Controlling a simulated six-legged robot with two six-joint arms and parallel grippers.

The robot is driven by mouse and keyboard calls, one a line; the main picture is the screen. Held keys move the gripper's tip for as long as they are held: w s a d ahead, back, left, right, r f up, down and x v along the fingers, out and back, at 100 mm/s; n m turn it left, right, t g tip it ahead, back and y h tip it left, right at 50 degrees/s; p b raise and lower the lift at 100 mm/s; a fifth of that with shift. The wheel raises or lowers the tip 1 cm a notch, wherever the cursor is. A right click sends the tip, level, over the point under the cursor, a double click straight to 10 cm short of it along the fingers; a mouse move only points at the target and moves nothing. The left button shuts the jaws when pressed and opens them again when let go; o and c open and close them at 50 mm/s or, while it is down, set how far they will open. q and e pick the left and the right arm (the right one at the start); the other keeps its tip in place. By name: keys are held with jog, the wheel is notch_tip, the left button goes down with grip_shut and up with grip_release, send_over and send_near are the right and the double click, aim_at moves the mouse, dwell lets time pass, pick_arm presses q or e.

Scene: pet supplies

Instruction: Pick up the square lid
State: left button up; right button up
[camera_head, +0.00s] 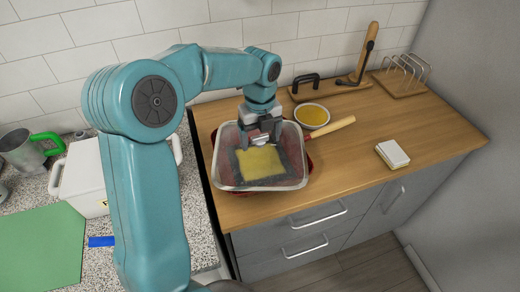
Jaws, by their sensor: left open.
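A clear square piece with a pale rim (227,186), which looks like the square lid, sits on a red pan (212,140) on the wooden counter. A yellow square (260,162) with a dark surround shows within it. I cannot tell whether the clear piece is a flat lid or a deeper dish. My left gripper (260,138) points down over its far half, open, with the fingers close to it. Contact cannot be judged, and the gripper hides part of the far side. My right gripper is out of view.
A bowl of yellow contents (312,115) stands close behind the pan's wooden handle (332,127). A small white box (392,154) lies to the right. A wire rack (405,75) stands at the back. A white container (85,175) and green board (40,245) are left. The right counter is mostly clear.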

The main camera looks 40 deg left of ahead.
pick_arm(q)
jog(key=shift+r, duration=0.1)
jog(key=c, duration=0.7)
grip_shut()
